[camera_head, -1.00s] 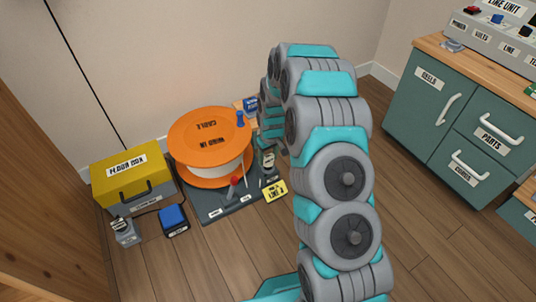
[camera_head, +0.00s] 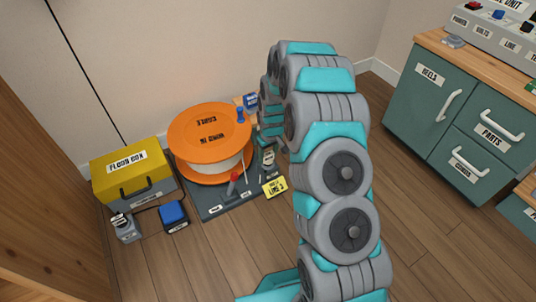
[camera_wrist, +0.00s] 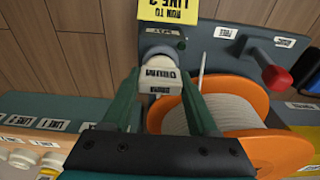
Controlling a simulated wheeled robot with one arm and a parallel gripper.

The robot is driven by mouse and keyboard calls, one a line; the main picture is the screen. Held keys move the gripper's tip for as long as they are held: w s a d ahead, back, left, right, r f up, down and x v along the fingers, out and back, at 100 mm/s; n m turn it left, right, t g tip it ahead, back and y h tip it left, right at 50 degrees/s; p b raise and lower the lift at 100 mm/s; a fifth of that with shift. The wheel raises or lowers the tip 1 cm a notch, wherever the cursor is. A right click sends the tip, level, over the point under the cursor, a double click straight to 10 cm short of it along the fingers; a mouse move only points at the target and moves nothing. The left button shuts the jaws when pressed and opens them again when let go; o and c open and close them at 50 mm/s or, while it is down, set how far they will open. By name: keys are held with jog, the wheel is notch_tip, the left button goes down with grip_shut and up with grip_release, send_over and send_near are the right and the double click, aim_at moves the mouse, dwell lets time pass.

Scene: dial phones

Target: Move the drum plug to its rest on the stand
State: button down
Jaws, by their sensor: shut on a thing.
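The drum plug (camera_wrist: 162,80) is a pale block labelled DRUM, between my gripper's fingers in the wrist view. My gripper (camera_wrist: 162,98) is shut on it. The plug's far end is at a round, light-rimmed part on the dark grey stand (camera_wrist: 215,55), just below the yellow card. I cannot tell whether it is seated there or just above it. In the head view the stand (camera_head: 205,207) lies on the floor under the orange cable drum (camera_head: 210,132). My arm hides much of the gripper there.
A red-knobbed lever (camera_wrist: 275,77) stands on the stand near the drum. A yellow card (camera_head: 274,187) reads about line 2. A yellow floor box (camera_head: 133,165) and a blue-topped block (camera_head: 173,214) sit to the left. Teal cabinets (camera_head: 435,90) stand right. Floor in front is clear.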

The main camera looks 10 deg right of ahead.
jog(key=shift+f, duration=0.4)
jog(key=shift+c, duration=0.5)
grip_release()
jog(key=c, duration=0.3)
jog(key=shift+r+p, duration=0.9)
jog(key=shift+r, duration=2.9)
